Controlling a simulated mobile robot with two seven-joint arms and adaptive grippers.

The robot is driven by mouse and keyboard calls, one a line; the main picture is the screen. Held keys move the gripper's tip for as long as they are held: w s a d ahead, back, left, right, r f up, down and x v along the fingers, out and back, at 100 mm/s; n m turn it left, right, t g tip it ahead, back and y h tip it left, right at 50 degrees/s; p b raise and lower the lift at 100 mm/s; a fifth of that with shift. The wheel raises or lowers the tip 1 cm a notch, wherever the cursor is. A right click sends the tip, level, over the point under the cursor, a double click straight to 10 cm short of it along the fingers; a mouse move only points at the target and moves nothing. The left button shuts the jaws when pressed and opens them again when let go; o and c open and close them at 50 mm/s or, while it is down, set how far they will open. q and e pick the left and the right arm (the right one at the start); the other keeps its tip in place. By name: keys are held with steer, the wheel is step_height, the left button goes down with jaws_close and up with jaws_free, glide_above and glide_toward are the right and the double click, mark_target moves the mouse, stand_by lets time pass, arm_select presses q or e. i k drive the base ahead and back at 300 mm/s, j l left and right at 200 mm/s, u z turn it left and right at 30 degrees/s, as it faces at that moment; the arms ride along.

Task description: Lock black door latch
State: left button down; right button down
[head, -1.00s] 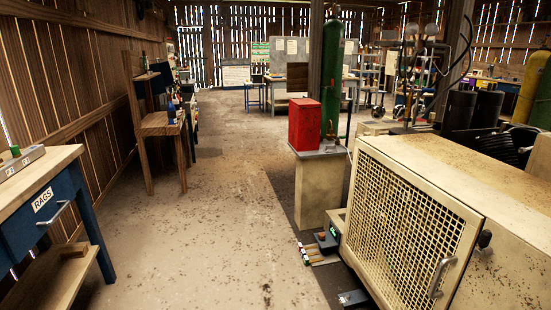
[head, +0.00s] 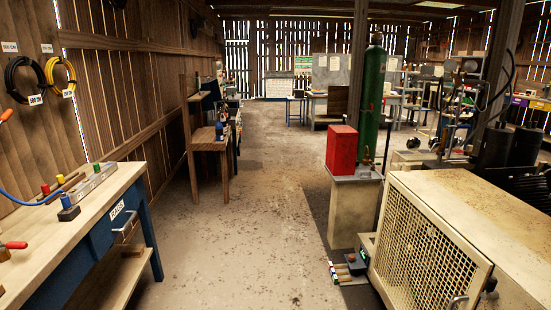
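The black door latch (head: 491,285) is a small dark knob on the cream compressor cabinet, near the lower right of the head view. It sits beside the free edge of the cabinet's mesh door (head: 425,245). A metal door handle (head: 458,301) shows left of the latch, cut by the bottom edge of the picture. The door looks closed or nearly so; I cannot tell whether the latch is locked. Neither of my grippers is in view.
A workbench (head: 75,260) with a RAGS drawer stands at left. A red box (head: 341,149) on a pedestal (head: 352,208) and a green gas cylinder (head: 372,100) stand behind the cabinet. Small items (head: 350,268) lie by the cabinet's base. The central floor (head: 235,235) is clear.

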mark_target(490, 285)
steer(key=z, duration=2.7)
steer(key=j+z, duration=0.5)
steer(key=k+j+z, duration=0.1)
steer(key=j+z, duration=0.25)
steer(key=z, duration=0.15)
steer(key=k+j+z, duration=0.15)
steer(key=j+z, duration=0.35)
steer(key=k+j+z, duration=0.2)
steer(key=z, duration=0.3)
steer(key=k+j+z, duration=0.2)
steer(key=z, duration=0.3)
steer(key=k+j+z, duration=0.1)
steer(key=k+z, duration=0.25)
steer(key=z, duration=0.15)
steer(key=k+j+z, duration=0.1)
steer(key=k+z, duration=0.15)
steer(key=k, duration=0.65)
